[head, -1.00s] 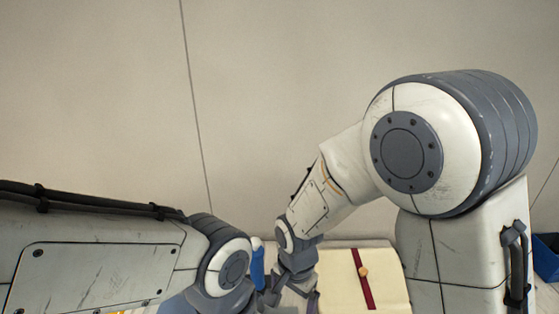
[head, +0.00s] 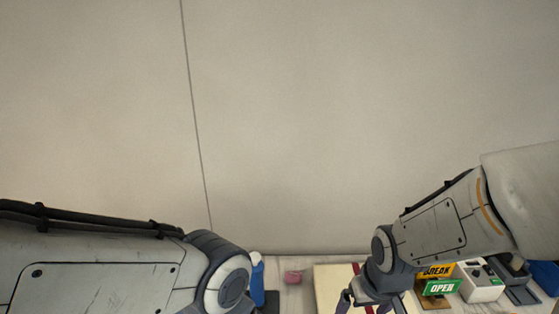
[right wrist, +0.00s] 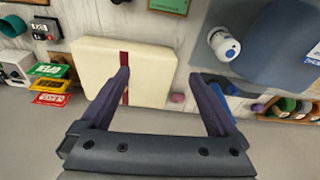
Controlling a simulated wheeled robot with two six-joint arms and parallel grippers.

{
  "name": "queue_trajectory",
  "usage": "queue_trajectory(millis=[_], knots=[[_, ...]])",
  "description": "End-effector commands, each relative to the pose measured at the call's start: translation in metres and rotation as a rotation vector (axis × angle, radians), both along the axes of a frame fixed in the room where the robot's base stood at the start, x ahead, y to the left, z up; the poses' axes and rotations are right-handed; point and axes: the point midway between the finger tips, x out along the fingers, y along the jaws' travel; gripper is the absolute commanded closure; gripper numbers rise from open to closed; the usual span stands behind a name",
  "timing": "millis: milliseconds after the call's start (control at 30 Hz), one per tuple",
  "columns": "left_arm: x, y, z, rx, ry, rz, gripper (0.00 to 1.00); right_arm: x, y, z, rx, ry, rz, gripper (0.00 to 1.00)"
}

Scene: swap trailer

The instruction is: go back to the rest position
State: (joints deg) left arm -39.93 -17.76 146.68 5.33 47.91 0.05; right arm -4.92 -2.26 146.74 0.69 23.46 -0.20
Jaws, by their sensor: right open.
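My right gripper (head: 372,300) is at the bottom of the head view, over the edge of a cream box or book with a red band (head: 330,288). In the right wrist view the two fingers of the right gripper (right wrist: 161,76) are spread wide with nothing between them. The cream box (right wrist: 155,76) lies beyond them on the pale surface there. My left arm comes in from the left in the head view, and its gripper is below the frame.
Right of the right gripper stand a yellow BREAK sign (head: 437,271), a green OPEN sign (head: 441,288) and a white device (head: 481,284). A pink item (head: 293,277) and a blue and white bottle (head: 257,275) are to its left. The wall above is bare.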

Motion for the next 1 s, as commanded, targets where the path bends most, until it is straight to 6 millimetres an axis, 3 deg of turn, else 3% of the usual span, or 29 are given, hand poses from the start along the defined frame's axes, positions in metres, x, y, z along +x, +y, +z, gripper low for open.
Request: queue_trajectory(millis=[267,600,767,1000], knots=[[0.0,0.0,0.0,0.0,0.0,0.0,0.37,-0.03,0.049,0.017,0.01,0.046,0.177,0.04],[0.0,0.0,0.0,0.0,0.0,0.0,0.37,-0.106,0.107,0.045,0.012,0.143,0.491,0.04],[0.0,0.0,0.0,0.0,0.0,0.0,0.37,-0.126,0.113,0.051,0.007,0.17,0.561,0.04],[0.0,0.0,0.0,0.0,0.0,0.0,0.37,-0.127,0.113,0.051,0.006,0.174,0.565,0.04]])
